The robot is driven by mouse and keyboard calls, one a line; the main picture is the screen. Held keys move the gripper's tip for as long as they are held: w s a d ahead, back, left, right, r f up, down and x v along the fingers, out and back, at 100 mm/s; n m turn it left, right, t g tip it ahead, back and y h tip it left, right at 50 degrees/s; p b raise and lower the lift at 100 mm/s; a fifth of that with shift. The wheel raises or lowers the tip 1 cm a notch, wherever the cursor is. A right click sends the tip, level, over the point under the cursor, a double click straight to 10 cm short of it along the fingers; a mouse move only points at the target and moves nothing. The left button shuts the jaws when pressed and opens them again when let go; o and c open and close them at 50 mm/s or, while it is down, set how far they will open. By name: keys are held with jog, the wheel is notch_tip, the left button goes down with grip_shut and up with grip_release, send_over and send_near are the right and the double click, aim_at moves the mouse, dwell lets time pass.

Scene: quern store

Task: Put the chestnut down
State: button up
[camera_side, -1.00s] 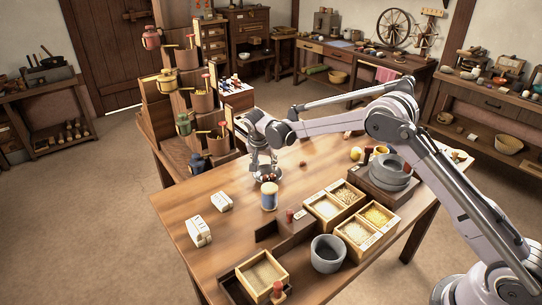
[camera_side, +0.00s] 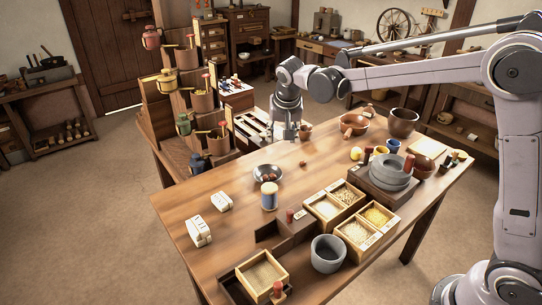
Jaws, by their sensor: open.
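My gripper (camera_side: 289,137) is open, behind and to the right of the bowl, near the table's far edge. It is apart from the bowl, and I see nothing held in it. A small brown round thing (camera_side: 305,132) shows just to the right of my gripper; I cannot tell what it is.
Wooden boxes of grain (camera_side: 322,208), a grey mortar (camera_side: 327,254) and a stone quern (camera_side: 391,172) fill the front and right. White packets (camera_side: 198,232) stand at left.

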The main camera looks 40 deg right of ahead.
jog(key=s+r+n+t+y, duration=0.1)
jog(key=s+r+n, duration=0.1)
jog(key=s, duration=0.6)
jog(key=s+r+n+t, duration=0.1)
jog(key=s+r+n, duration=0.15)
jog(key=s, duration=0.55)
jog(key=s+f+n+t+y, duration=0.1)
jog(key=s+f, duration=0.3)
jog(key=s, duration=0.7)
jog(key=shift+d+f+n, duration=0.15)
jog(key=shift+d+n, duration=0.05)
jog(key=shift+n, duration=0.65)
